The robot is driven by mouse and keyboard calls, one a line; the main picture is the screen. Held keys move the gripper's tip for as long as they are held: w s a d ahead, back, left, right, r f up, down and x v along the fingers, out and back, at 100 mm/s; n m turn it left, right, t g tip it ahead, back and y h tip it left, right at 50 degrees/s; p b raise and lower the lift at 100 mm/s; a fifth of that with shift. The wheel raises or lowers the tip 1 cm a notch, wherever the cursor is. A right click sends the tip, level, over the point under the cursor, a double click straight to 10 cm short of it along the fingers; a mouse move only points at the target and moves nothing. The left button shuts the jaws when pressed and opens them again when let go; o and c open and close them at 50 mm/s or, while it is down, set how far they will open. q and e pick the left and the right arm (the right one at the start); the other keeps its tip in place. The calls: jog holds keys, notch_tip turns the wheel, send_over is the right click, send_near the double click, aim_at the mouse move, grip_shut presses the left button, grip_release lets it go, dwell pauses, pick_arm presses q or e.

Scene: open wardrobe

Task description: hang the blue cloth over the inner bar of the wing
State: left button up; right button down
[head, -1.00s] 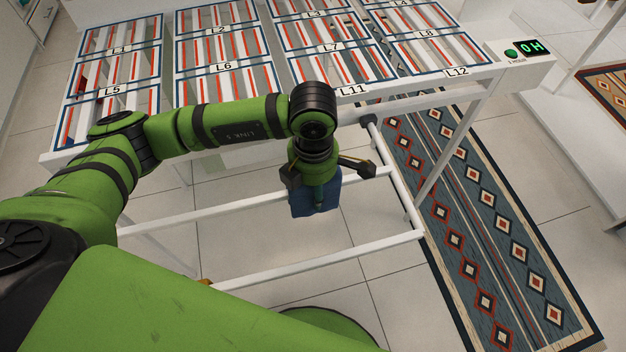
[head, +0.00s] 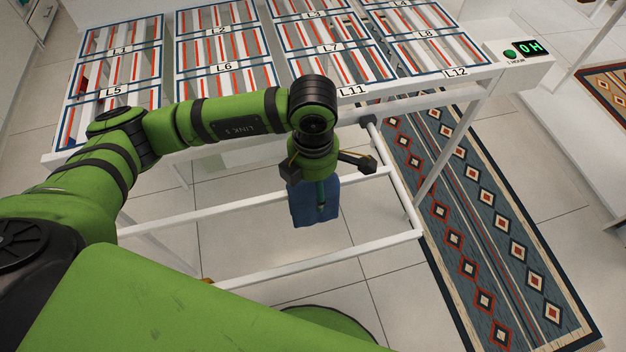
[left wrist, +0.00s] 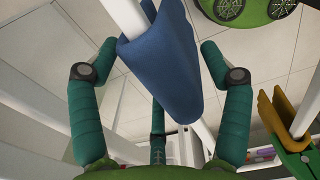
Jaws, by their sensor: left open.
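The blue cloth (head: 302,208) hangs over the inner bar (head: 237,207) of the white wing that sticks out from the rack's front. In the left wrist view the cloth (left wrist: 165,62) is draped over the white bar (left wrist: 127,16), with its lower end hanging free. My left gripper (head: 321,188) is above and around the cloth in the head view, covering part of it. My right gripper is not in view.
The rack's top (head: 230,68) holds several labelled grids. The wing's outer bar (head: 330,258) runs nearer me. A patterned rug (head: 470,230) lies to the right. A yellow-and-green clip-like piece (left wrist: 285,125) is at the right of the left wrist view. Tiled floor lies below the wing.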

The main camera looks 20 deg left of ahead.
pick_arm(q)
notch_tip(320, 180, up, 12)
dwell(0.5)
dwell(0.8)
